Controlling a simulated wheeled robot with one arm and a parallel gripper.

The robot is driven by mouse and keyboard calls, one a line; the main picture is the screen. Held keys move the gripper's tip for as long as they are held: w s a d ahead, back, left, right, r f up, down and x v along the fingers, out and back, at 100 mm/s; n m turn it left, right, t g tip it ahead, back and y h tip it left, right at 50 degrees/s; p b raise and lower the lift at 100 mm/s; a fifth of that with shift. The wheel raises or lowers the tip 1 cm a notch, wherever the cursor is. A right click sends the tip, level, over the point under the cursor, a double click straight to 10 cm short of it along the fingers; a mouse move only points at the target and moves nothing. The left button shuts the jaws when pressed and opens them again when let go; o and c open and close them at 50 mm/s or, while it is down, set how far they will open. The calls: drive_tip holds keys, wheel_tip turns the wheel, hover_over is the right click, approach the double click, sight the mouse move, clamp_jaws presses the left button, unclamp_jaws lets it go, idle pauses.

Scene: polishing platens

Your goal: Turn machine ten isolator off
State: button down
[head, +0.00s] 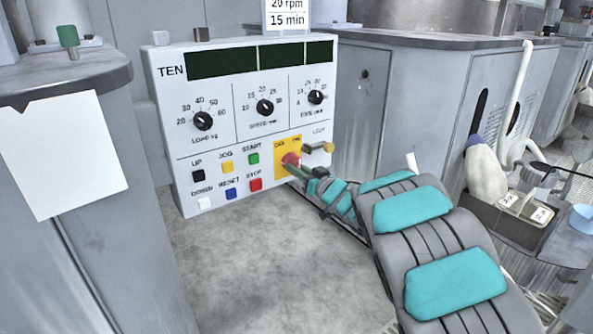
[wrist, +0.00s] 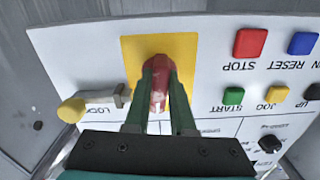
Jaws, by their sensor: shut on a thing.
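The machine marked TEN has a white control panel (head: 225,118). At its lower right a yellow plate (head: 281,172), also in the wrist view (wrist: 132,52), carries the red isolator knob (head: 291,158), with OFF and ON lettered above it. My gripper (head: 299,165) reaches it from the lower right. In the wrist view, where the panel appears upside down, the green fingers (wrist: 160,88) are shut on the red knob (wrist: 159,92), one on each side. The fingers partly hide the knob, so I cannot tell which mark it points to.
A lock pin with a yellow knob (head: 328,147) sticks out beside the plate, close to my fingers. Push buttons, including the red STOP (head: 255,185), lie left of it. Three dials sit above. A grey cabinet (head: 395,105) stands right; a pillar with blank paper (head: 62,155) stands left.

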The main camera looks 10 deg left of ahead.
drive_tip(key=n+b, duration=0.1)
drive_tip(key=n, duration=0.2)
drive_tip(key=n+b, duration=0.1)
drive_tip(key=n, duration=0.2)
drive_tip(key=shift+w+d+f+b, duration=0.1)
drive_tip(key=shift+d+f+b, duration=0.05)
drive_tip(key=shift+b, duration=0.25)
drive_tip(key=shift+r+n+b, duration=0.15)
drive_tip(key=shift+n+b, duration=0.35)
drive_tip(key=shift+n, duration=0.55)
drive_tip(key=shift+r+n+b, duration=0.1)
drive_tip(key=shift+n+b, duration=0.4)
drive_tip(key=shift+n, duration=0.55)
drive_tip(key=shift+n, duration=0.3)
drive_tip(key=c, duration=0.8)
unclamp_jaws()
drive_tip(key=shift+o, duration=0.2)
drive_tip(key=shift+d, duration=0.1)
drive_tip(key=v, duration=0.7)
drive_tip(key=shift+s+d, duration=0.15)
drive_tip(key=shift+s, duration=0.1)
